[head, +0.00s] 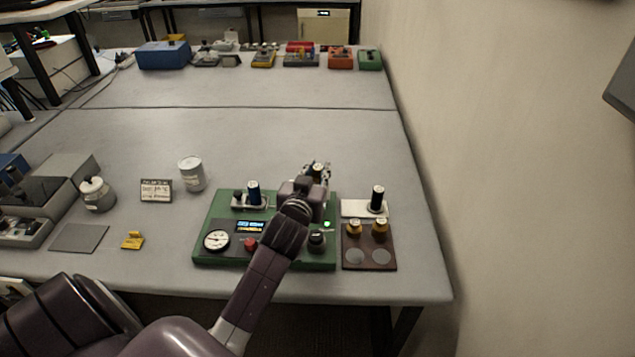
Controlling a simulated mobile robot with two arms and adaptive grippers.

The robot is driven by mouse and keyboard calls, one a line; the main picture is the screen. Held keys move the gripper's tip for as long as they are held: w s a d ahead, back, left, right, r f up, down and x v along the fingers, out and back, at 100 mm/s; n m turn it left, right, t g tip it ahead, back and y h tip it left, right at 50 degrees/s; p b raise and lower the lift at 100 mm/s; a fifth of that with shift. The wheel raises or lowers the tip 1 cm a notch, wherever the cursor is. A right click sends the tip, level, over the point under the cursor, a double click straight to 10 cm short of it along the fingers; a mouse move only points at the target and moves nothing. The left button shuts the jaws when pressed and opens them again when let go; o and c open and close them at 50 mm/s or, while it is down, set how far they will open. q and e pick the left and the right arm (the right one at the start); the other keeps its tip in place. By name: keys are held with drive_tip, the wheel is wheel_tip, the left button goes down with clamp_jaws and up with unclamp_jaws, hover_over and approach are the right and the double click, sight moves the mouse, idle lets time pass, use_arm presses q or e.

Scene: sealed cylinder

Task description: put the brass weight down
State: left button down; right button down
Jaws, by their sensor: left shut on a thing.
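My left gripper (316,175) reaches over the back right of the green panel (210,245). It is shut on a small piece with a pale tan top, which looks like a brass weight (317,167); fingers and wrist hide most of it. I cannot tell whether it touches the surface below. Two other brass weights, one left (354,227) and one right (379,228), stand on the back half of a brown board (367,243). Two grey round spots in the board's front half are bare. My right gripper is not in view.
A black cylinder (377,197) stands on a white plate (352,207). The table's middle is clear; a wall is right.

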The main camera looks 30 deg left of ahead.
sight(317, 181)
use_arm(q)
drive_tip(key=shift+f, duration=0.4)
wheel_tip(317, 181, down, 3)
drive_tip(key=shift+r, duration=0.15)
drive_tip(key=shift+f, duration=0.4)
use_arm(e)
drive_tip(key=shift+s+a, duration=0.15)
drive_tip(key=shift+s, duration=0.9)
